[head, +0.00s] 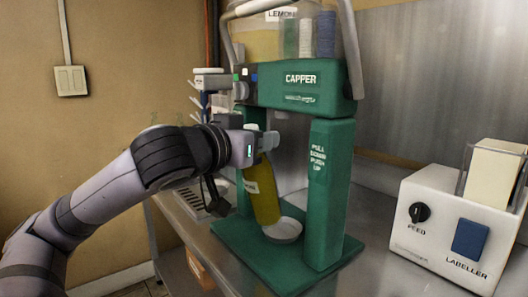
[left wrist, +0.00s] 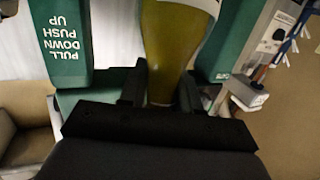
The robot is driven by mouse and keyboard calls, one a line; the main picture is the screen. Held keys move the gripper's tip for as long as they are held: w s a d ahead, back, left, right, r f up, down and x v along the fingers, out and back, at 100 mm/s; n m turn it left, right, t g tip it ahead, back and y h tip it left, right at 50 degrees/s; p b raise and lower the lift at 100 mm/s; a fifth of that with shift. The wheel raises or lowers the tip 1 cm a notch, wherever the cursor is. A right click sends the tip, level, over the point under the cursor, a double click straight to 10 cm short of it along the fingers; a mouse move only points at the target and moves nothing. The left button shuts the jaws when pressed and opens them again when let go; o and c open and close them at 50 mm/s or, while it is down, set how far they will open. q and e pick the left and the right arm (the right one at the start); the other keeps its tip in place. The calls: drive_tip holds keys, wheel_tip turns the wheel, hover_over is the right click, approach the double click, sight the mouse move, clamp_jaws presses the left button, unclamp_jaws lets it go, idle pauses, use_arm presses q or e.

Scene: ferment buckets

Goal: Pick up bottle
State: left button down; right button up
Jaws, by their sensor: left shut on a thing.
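A bottle (head: 264,202) of yellow-green liquid with a pale label hangs slightly tilted in front of the green capper (head: 328,190). My left gripper (head: 262,141) is shut on the bottle near its top. The bottle's lower end is just above or at a small white round dish (head: 284,230) on the capper's base; I cannot tell whether they touch. In the left wrist view the bottle (left wrist: 172,50) stands between the dark fingers of my left gripper (left wrist: 160,92). The bottle's top is hidden by the gripper in the head view. My right gripper is not in view.
A white labeller (head: 450,228) with a feed knob stands at the right on the metal bench. Bottles or tubs and a rail sit above the capper. A grey drip tray (head: 210,203) lies behind my left arm. The capper's uprights flank the bottle closely.

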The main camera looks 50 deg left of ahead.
use_arm(q)
drive_tip(key=s+d+r+g+b, duration=0.1)
drive_tip(key=s+d+b, duration=0.1)
drive_tip(key=s, duration=0.6)
drive_tip(key=s+d+r+g+h+b, duration=0.1)
drive_tip(key=s+b, duration=0.3)
drive_tip(key=s, duration=0.4)
drive_tip(key=shift+s+d+g, duration=0.25)
drive_tip(key=shift+d+g, duration=0.3)
drive_tip(key=shift+g, duration=0.05)
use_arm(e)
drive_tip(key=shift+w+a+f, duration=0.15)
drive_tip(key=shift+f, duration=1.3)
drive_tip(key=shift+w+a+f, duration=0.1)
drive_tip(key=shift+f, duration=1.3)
use_arm(q)
drive_tip(key=shift+w+r, duration=0.1)
drive_tip(key=shift+r, duration=0.05)
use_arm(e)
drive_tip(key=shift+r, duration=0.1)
